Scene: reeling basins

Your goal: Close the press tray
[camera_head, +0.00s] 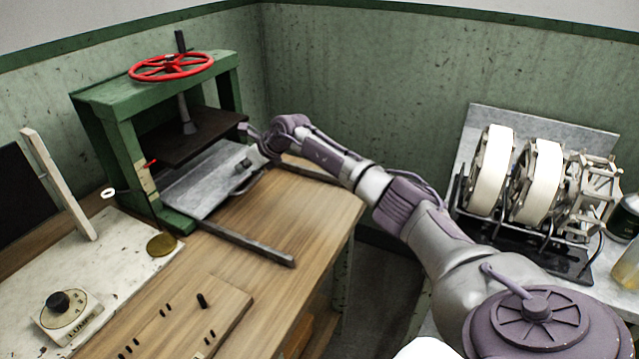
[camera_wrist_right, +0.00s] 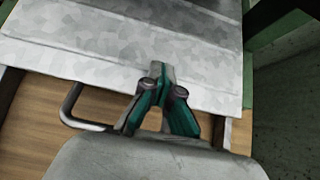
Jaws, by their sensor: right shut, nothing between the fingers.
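The press (camera_head: 130,110) is a green frame with a red handwheel (camera_head: 171,66) on top and a dark plate above the tray. The press tray (camera_head: 205,185) is a flat grey metal sheet that juts out a little from the frame, between two dark rails (camera_head: 245,243). My right gripper (camera_head: 246,160) is at the tray's front edge, beside its bar handle. In the right wrist view my right gripper (camera_wrist_right: 160,85) is shut and empty, its tips at the edge of the tray (camera_wrist_right: 150,45). The handle (camera_wrist_right: 75,115) is left of the fingers there. My left gripper is not in view.
The wooden bench (camera_head: 270,220) is clear in front of the tray. A dial box (camera_head: 68,315), a brass disc (camera_head: 161,244) and a pegged board (camera_head: 190,320) lie nearer. A white-wheeled machine (camera_head: 530,180) stands at the right.

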